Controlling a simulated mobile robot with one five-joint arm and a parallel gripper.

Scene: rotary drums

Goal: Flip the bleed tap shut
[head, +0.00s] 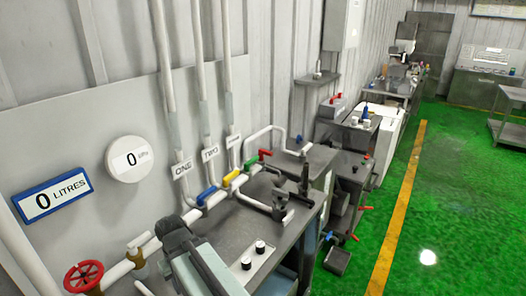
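A pipe runs along the wall with lever handles on it: a blue one (207,196), a yellow one (235,179), a green one (250,163) and a red one (264,154). Nearer, a small brass fitting (136,257) and a red handwheel (84,275) sit on the pipe. No readable label shows which is the bleed tap, and I cannot tell whether any tap is open or shut. A grey, dark-topped link, apparently my arm, rises at bottom centre, near the pipe. I cannot make out my gripper.
A blue-framed LITRES display (53,200) reads 0, as does a round gauge (129,159). Tags ONE (182,169) and TWO (210,154) hang on vertical pipes. A dark bench (268,224) holds a dark vice-like fixture (279,205) and two knobs.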

